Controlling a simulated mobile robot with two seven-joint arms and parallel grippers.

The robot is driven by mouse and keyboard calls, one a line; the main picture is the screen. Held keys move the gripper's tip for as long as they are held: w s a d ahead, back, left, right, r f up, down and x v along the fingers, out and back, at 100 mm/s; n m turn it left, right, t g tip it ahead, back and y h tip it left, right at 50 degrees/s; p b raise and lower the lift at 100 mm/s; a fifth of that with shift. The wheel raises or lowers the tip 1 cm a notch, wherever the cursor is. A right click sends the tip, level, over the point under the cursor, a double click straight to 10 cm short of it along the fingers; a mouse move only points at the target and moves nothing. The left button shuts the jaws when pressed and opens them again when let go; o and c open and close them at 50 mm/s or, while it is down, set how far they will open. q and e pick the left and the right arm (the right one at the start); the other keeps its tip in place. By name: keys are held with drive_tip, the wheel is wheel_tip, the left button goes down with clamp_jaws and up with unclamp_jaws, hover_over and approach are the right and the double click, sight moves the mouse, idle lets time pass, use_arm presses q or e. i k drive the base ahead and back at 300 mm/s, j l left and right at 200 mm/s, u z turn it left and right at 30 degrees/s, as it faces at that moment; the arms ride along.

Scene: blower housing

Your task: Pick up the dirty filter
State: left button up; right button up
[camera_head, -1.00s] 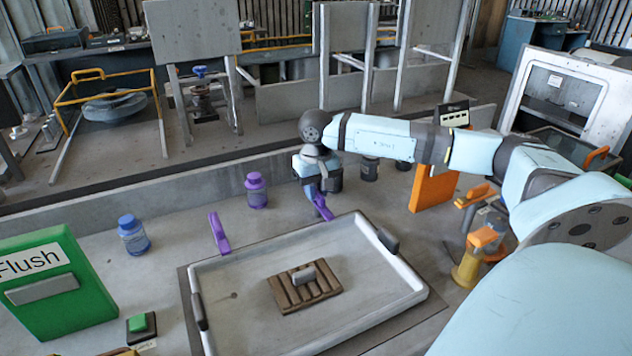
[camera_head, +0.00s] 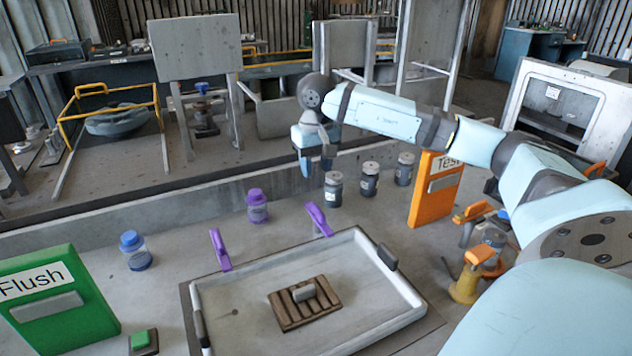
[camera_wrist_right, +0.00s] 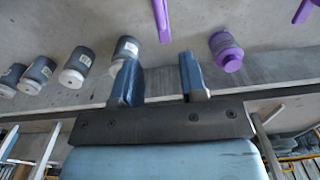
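The dirty filter, a brown slatted block (camera_head: 304,303) with a grey handle on top, lies in a shallow white-rimmed tray (camera_head: 218,266) in the head view. My right gripper (camera_head: 317,168) is raised behind the tray, well away from the filter. In the right wrist view my right gripper (camera_wrist_right: 160,82) has its two blue fingers apart with nothing between them. The filter does not show in that view. My left gripper is not in view.
Two purple clamps (camera_head: 220,250) stand along the tray's back edge. A purple-lidded jar (camera_head: 257,206), a blue-lidded jar (camera_head: 135,251) and dark jars (camera_head: 333,190) stand around it. A green Flush panel (camera_head: 58,300) is left, an orange panel (camera_head: 436,190) right.

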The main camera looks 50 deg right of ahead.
sight(296, 305)
drive_tip(key=k, duration=1)
